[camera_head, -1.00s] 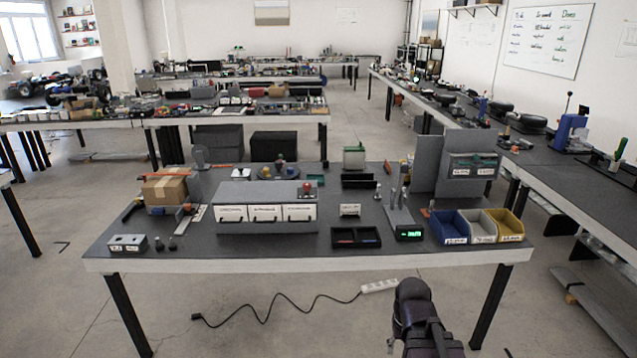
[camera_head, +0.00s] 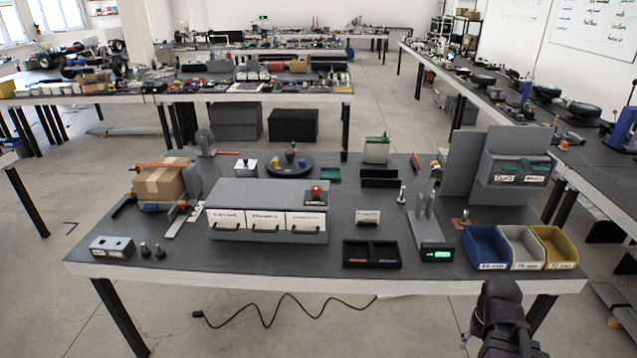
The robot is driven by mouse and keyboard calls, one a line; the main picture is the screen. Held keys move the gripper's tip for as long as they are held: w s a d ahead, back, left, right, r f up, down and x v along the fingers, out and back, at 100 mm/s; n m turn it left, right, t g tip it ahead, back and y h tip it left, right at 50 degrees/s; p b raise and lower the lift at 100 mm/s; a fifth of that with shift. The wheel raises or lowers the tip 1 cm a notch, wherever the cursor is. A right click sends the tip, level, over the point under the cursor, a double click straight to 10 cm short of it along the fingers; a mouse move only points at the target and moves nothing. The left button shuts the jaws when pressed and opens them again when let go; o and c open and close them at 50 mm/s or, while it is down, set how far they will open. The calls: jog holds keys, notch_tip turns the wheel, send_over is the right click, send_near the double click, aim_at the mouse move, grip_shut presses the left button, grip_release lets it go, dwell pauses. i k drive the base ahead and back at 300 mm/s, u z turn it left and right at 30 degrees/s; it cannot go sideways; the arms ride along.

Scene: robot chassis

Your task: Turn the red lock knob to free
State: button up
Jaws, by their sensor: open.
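A red knob (camera_head: 316,191) sits on a dark block at the top right of a grey three-drawer cabinet (camera_head: 267,194) on the near table. It is the clearest red knob in view. Its turn position and any markings are too small to read. A dark round base (camera_head: 290,168) with small coloured knobs, one reddish, stands behind the cabinet. Part of my dark arm shows at the lower right, in front of the table's front edge and well apart from the red knob. My gripper's fingers cannot be made out.
The near table (camera_head: 200,262) also holds a cardboard box (camera_head: 160,184), a black two-part tray (camera_head: 372,254), an upright stand with a green display (camera_head: 437,253), and blue, grey and yellow bins (camera_head: 487,247). Grey panels (camera_head: 465,168) rise at the right. A cable (camera_head: 265,322) lies on the floor.

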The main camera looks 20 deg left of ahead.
aim_at(316, 190)
jog(key=u, duration=0.2)
jog(key=i, duration=0.65)
jog(key=u, duration=0.75)
jog(key=i, duration=0.4)
jog(key=u, duration=0.25)
